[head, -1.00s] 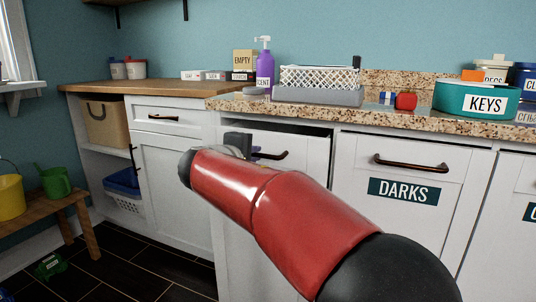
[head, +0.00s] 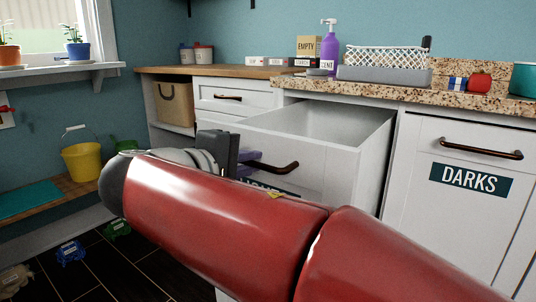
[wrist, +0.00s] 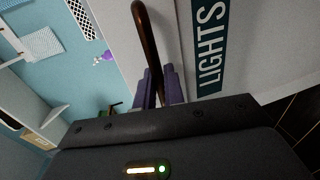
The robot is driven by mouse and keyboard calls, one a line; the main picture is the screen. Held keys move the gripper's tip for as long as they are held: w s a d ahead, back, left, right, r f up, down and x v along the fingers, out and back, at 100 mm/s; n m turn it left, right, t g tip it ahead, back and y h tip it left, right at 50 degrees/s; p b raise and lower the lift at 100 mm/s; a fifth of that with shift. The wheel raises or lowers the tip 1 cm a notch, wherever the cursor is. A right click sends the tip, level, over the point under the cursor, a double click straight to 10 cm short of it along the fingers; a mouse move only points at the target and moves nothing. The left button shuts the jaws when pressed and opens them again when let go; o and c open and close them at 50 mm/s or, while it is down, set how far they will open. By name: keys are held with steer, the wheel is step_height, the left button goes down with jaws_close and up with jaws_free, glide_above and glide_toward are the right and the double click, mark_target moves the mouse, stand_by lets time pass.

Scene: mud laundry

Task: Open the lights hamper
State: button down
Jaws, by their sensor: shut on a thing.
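The lights hamper (head: 285,140) is a white pull-out front below the counter, pulled well out, with its hollow inside (head: 330,120) showing from above. In the wrist view its front carries a dark teal label reading LIGHTS (wrist: 210,47); in the head view my arm hides most of that label. Its dark bronze bar handle (head: 278,167) runs across the front, and it also shows in the wrist view (wrist: 147,35). My gripper (wrist: 159,88) has its purple fingers shut on the handle; in the head view my arm partly hides them.
The closed DARKS hamper (head: 462,215) stands to the right. The granite counter (head: 400,92) above holds a purple bottle (head: 329,50) and a white basket (head: 383,60). A bench with a yellow bucket (head: 82,162) is at left. Small toy-like items (head: 70,252) lie on the dark floor.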

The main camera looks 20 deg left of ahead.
steer(key=shift+s+a+f, duration=0.1)
steer(key=shift+s+a, duration=0.15)
steer(key=shift+s, duration=0.45)
steer(key=shift+s+a, duration=0.2)
steer(key=shift+s, duration=0.5)
steer(key=c, duration=1.6)
jaws_free()
steer(key=shift+c, duration=0.2)
steer(key=p+v, duration=0.1)
steer(key=v, duration=0.7)
